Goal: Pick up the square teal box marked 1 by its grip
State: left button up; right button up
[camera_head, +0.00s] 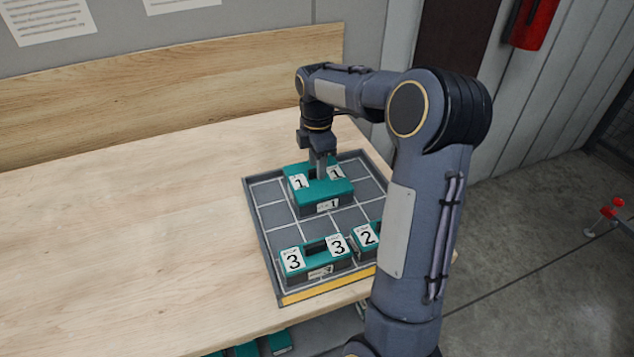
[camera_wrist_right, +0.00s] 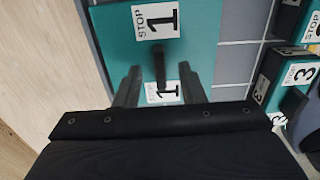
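The square teal box marked 1 (camera_head: 325,193) sits on the far part of a dark grid tray (camera_head: 270,192). It also fills the upper middle of the right wrist view (camera_wrist_right: 200,30), with a dark grip bar (camera_wrist_right: 158,65) between its two number labels. My right gripper (camera_head: 317,170) points down at the top of this box. In the right wrist view the right gripper's (camera_wrist_right: 160,78) two fingers are apart, one on each side of the bar, with gaps showing. My left gripper is in neither view.
A teal box marked 3 (camera_head: 316,272) and a teal box marked 2 (camera_head: 364,247) stand at the tray's near side. My right arm hides part of the tray's right side. The wooden table (camera_head: 130,230) is clear to the left.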

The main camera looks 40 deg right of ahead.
jog(key=shift+f, duration=0.75)
grip_shut()
jog(key=shift+r, duration=0.1)
dwell(0.8)
